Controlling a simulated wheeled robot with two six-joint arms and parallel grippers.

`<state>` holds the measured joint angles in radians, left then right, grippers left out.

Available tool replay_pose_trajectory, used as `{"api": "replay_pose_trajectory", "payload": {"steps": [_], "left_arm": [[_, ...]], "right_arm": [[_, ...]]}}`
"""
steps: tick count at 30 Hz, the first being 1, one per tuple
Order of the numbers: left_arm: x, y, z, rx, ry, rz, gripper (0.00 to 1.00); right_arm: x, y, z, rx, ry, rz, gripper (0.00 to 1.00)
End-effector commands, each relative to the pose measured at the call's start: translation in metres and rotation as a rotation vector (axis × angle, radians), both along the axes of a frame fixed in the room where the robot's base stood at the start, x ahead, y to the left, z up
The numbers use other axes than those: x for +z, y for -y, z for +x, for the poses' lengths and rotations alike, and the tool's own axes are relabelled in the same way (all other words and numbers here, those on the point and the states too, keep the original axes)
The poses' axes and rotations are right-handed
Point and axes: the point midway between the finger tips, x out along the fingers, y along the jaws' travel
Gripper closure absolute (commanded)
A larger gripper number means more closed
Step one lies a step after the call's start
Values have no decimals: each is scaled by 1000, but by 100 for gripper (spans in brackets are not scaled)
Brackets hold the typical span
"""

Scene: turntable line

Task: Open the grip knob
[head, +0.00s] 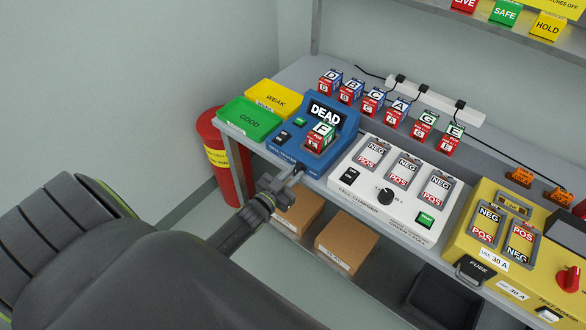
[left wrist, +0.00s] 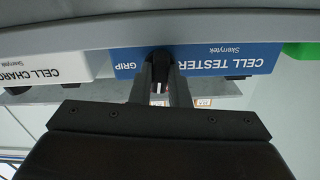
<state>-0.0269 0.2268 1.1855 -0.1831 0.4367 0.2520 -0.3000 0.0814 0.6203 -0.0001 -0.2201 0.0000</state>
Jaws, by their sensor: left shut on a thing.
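The blue cell tester (head: 318,115) stands on the bench with its screen reading DEAD. A cell (head: 319,138) marked F sits upright on it. The tester's front face shows upside down in the left wrist view (left wrist: 220,60), with the word GRIP beside the black grip knob (left wrist: 160,58). My left gripper (left wrist: 160,78) is shut on that knob, one finger on each side. In the head view my left gripper (head: 291,177) is at the tester's front right edge, and the knob is mostly hidden there. My right gripper is not in view.
Green GOOD tray (head: 250,121) and yellow WEAK tray (head: 274,98) are left of the tester. The white cell charger (head: 357,196) is close on its right. Several cells stand behind. Cardboard boxes (head: 345,246) lie below the bench. A red bin (head: 213,135) is at the left.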

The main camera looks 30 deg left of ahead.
Motion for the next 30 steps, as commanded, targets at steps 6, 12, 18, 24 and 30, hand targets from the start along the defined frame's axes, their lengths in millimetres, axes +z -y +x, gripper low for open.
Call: {"api": "replay_pose_trajectory", "payload": {"steps": [6, 12, 18, 24, 30], "left_arm": [[-1, 0, -1, 2, -12, -101, 100], [-1, 0, -1, 1, -14, -147, 100], [-2, 0, -1, 1, -15, -159, 100], [-2, 0, -1, 2, -16, -159, 100], [-1, 0, -1, 1, -15, -158, 75]], "right_arm": [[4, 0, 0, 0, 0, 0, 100], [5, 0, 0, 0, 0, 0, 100], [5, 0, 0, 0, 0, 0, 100], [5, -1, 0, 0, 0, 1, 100], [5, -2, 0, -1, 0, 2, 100]]}}
